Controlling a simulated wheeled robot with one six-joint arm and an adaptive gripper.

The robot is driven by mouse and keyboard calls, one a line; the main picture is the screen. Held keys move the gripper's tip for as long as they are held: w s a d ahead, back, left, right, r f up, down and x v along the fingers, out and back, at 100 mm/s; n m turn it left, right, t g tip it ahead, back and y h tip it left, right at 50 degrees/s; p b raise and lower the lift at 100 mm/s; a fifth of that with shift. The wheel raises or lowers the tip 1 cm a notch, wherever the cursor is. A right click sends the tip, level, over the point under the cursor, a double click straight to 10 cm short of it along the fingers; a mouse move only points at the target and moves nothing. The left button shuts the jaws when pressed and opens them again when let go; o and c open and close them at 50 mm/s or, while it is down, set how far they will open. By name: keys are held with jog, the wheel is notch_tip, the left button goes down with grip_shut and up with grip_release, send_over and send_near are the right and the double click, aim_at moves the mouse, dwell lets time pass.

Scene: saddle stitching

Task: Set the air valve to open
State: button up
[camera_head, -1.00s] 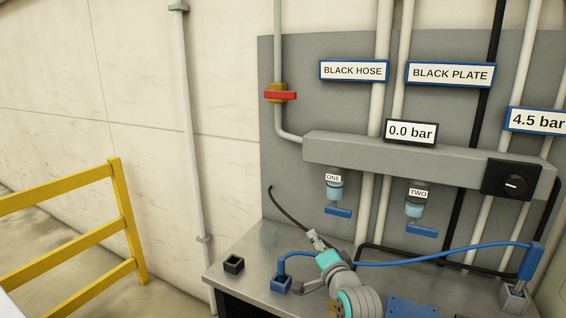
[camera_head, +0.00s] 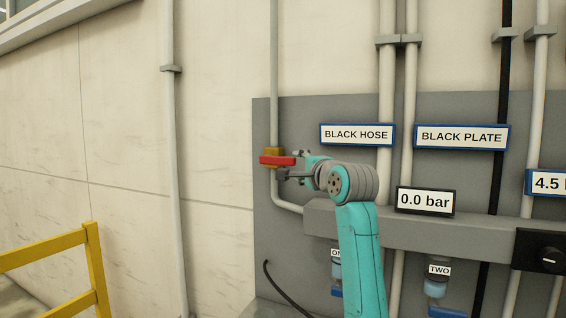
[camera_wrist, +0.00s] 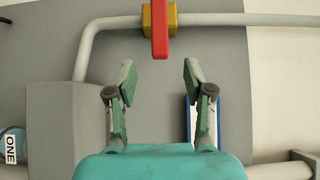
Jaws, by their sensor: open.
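The air valve has a yellow body (camera_head: 273,152) on the grey vertical pipe at the panel's left, with a red lever (camera_head: 277,160) lying crosswise to the pipe. In the wrist view the red lever (camera_wrist: 160,32) points down toward the gap between my fingers, across the grey pipe. My gripper (camera_wrist: 158,75) is open and empty; its fingertips stop just short of the lever's end in that view. In the head view my gripper (camera_head: 293,166) is at the lever's right end; whether it touches cannot be told there.
A grey manifold (camera_head: 465,236) with a 0.0 bar display (camera_head: 425,200) is right of my arm. A blue-handled valve TWO (camera_head: 437,285) hangs below. A yellow railing (camera_head: 95,265) stands at left.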

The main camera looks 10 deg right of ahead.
aim_at(287, 162)
jog(key=w, duration=0.3)
jog(key=w+a, duration=0.1)
jog(key=w, duration=0.6)
jog(key=shift+w+a, duration=0.3)
grip_shut()
